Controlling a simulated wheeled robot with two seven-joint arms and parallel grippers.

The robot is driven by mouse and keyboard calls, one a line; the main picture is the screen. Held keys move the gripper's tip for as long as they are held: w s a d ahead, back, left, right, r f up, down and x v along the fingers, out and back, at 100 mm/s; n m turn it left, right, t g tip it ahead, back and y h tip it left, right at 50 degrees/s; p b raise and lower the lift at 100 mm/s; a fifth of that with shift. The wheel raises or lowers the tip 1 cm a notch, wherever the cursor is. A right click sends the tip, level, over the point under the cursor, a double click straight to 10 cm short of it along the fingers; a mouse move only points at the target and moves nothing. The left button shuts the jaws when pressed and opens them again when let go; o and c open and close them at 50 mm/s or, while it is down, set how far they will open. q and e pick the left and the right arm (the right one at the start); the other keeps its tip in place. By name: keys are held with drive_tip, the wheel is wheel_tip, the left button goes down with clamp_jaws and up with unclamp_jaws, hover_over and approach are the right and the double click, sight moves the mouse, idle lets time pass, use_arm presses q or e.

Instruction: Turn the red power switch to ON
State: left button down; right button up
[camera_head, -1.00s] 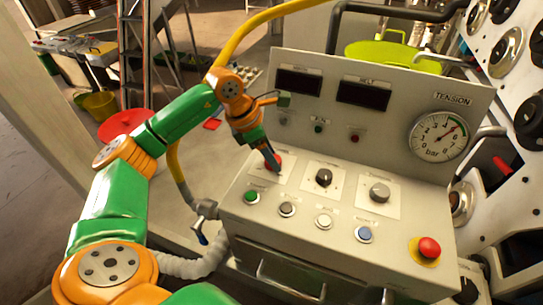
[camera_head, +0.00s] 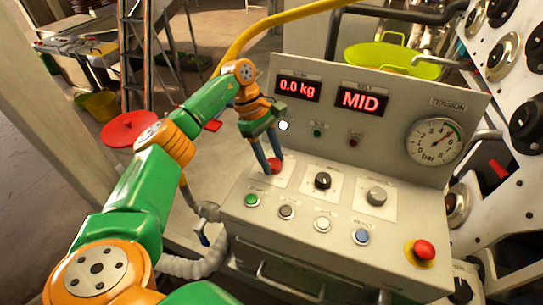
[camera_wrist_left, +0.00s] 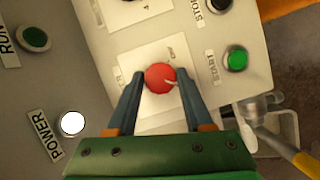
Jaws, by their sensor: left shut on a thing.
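The red power switch (camera_head: 275,166) is a round knob on a white plate at the left of the console's sloped top. It also shows in the left wrist view (camera_wrist_left: 158,77), with a pale pointer mark on its right side. My left gripper (camera_head: 273,164) reaches down to it, and its two dark fingers (camera_wrist_left: 161,80) are shut on the knob, one on each side. The lamp labelled POWER (camera_wrist_left: 72,123) glows white. My right gripper is not in view.
Two knobs, black (camera_head: 322,180) and grey (camera_head: 377,196), sit right of the switch. A red emergency button (camera_head: 424,249) is at the right. The upright display panel stands close behind.

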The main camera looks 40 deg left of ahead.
use_arm(q)
drive_tip(key=shift+w+m+g, duration=0.1)
drive_tip(key=shift+m+g, duration=0.2)
drive_tip(key=shift+m, duration=0.4)
drive_tip(key=shift+c, duration=1.5)
unclamp_jaws()
